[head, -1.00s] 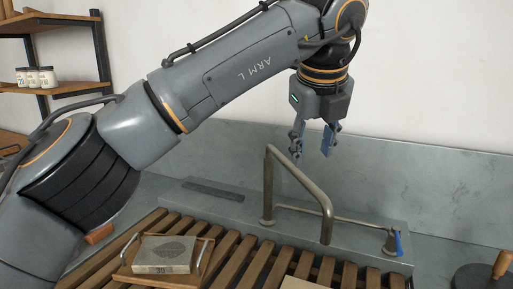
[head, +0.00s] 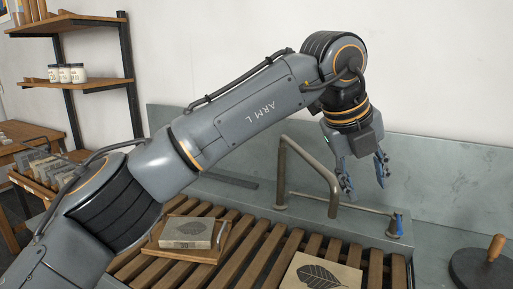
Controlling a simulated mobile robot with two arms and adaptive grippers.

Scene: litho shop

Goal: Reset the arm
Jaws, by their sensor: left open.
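My left arm crosses the head view from the lower left to the upper right. Its gripper (head: 366,178) hangs at the right, pointing down, with its two blue-grey fingers apart and nothing between them. It appears in front of the grey back panel, near the bent metal faucet pipe (head: 318,167); whether it touches the pipe is hard to tell. My right gripper is not in view.
A larger leaf-print stone (head: 321,273) lies at the front. A wooden-handled black tool (head: 480,268) stands right. Shelves with jars (head: 66,73) stand left.

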